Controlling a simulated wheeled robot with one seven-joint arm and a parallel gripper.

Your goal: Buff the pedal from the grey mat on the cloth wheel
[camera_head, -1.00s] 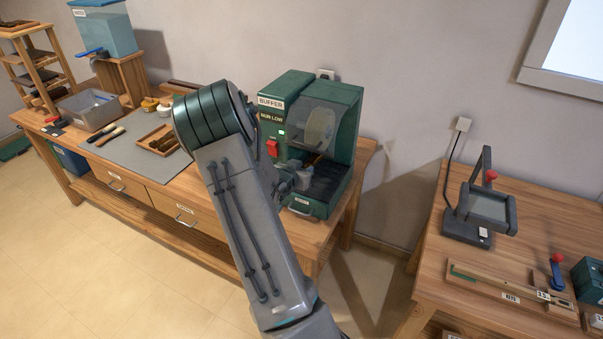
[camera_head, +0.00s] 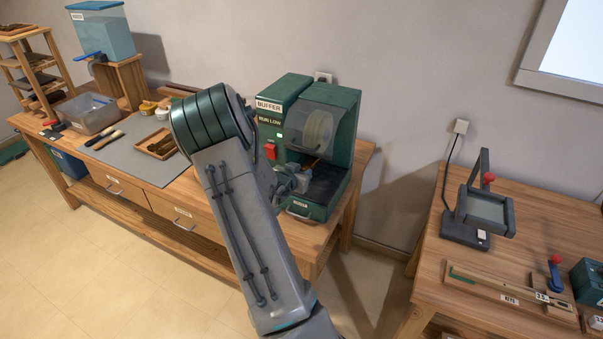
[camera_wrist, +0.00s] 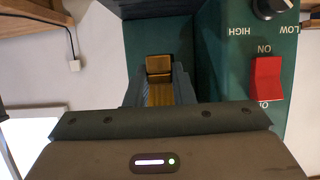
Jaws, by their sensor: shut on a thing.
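My gripper (camera_wrist: 158,92) is shut on a brass-coloured pedal (camera_wrist: 158,68), which sticks out past the fingertips in the wrist view. In the head view my gripper (camera_head: 302,178) is at the open front of the green buffer (camera_head: 283,88), below its clear hood. The pale cloth wheel (camera_head: 318,130) is under that hood, just above the pedal's end. I cannot tell whether pedal and wheel touch, or whether the wheel turns. The grey mat (camera_head: 125,157) lies on the bench to the left, partly hidden by my arm.
The buffer has a red switch (camera_wrist: 267,79) marked ON and a black LOW/HIGH knob (camera_wrist: 275,8). A wooden tray (camera_head: 157,144) with dark pieces and several handled tools lie on the mat. A grey bin (camera_head: 88,113) stands behind. A second table (camera_head: 440,265) is at the right.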

